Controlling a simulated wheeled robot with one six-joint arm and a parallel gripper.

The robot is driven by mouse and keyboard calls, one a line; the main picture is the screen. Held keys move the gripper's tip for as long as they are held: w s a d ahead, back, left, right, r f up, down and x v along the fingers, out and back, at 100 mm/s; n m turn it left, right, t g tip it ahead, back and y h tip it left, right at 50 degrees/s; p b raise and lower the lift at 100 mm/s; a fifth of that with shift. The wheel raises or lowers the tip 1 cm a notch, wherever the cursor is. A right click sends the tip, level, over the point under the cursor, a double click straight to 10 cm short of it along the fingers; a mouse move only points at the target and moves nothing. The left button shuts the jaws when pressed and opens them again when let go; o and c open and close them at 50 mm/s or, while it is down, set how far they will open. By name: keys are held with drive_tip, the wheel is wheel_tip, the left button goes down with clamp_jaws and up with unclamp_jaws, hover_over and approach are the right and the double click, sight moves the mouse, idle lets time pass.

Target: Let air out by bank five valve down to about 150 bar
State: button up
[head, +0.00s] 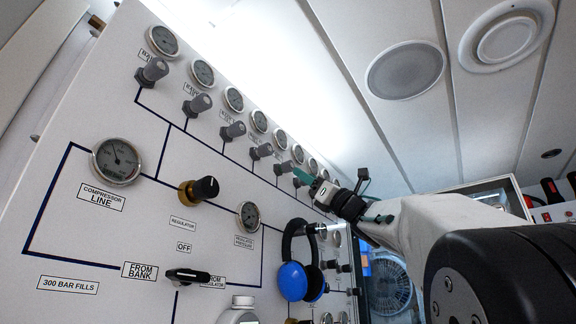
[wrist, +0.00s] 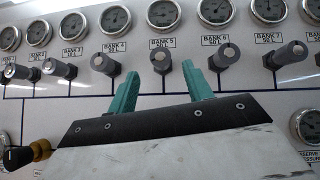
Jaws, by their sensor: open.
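The bank five valve (wrist: 161,60) is a grey knob on the white panel, under the label BANK 5 50 L (wrist: 163,43). Its round gauge (wrist: 163,14) sits above the label; its reading is too small to tell. In the head view, I take the fifth knob (head: 284,167) in the row to be this valve, below its gauge (head: 280,139). My gripper (wrist: 160,69) is open, with teal fingers. In the wrist view the knob shows between the fingertips, seemingly just beyond them. My gripper also shows at the panel in the head view (head: 302,177). Contact cannot be told.
The bank four valve (wrist: 106,64) and bank six valve (wrist: 224,56) stand close on either side. Blue headphones (head: 293,279) hang on the panel below my arm. A regulator knob (head: 204,188) and a black handle (head: 187,275) stick out at lower left.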

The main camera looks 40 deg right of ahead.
sight(292, 166)
drive_tip(key=x, duration=0.7)
drive_tip(key=shift+w+r, duration=0.15)
drive_tip(key=shift+r, duration=0.15)
drive_tip(key=c, duration=1)
